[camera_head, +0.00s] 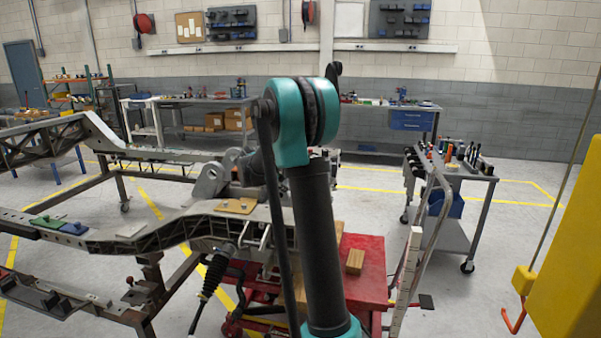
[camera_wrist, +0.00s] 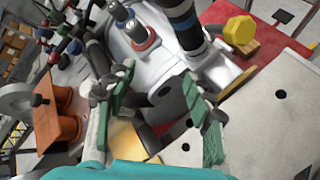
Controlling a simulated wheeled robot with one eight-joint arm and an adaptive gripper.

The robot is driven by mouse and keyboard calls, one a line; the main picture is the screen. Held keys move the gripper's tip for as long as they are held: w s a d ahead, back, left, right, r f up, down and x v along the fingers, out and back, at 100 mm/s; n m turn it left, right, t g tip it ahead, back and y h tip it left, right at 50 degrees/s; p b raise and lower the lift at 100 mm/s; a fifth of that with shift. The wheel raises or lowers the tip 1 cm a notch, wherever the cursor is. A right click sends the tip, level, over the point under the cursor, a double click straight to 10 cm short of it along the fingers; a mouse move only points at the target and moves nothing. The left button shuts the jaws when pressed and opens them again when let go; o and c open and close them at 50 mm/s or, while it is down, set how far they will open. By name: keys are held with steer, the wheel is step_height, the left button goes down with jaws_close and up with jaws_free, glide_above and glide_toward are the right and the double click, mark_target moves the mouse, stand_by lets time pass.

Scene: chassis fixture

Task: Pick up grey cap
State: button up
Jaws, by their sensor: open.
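My gripper (camera_wrist: 158,78) shows in the wrist view with its two green-padded fingers spread apart. A dark grey, rounded cylindrical piece (camera_wrist: 172,100) lies in the picture between the fingers. It looks like the grey cap, but I cannot be sure. No finger is clearly touching it, and the fingers partly cover its surroundings. In the head view my arm blocks the middle of the scene, and neither my gripper nor the cap can be made out there.
A yellow hexagonal knob (camera_wrist: 240,32) sits by a red surface. An orange-brown part (camera_wrist: 62,118) stands left of the fingers. The metal chassis frame (camera_head: 130,240) is at left, with a red cart (camera_head: 365,265) beside it. A tool trolley (camera_head: 460,168) stands right.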

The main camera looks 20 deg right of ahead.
steer(key=w+d+n+h, duration=0.25)
steer(key=w+n, duration=0.45)
steer(key=w, duration=0.5)
steer(key=shift+t+h, duration=0.3)
steer(key=shift+h, duration=0.15)
steer(key=x, duration=1.7)
steer(key=shift+w+d+r, duration=0.1)
steer(key=shift+d+r, duration=0.15)
steer(key=shift+r, duration=0.15)
steer(key=c, duration=0.8)
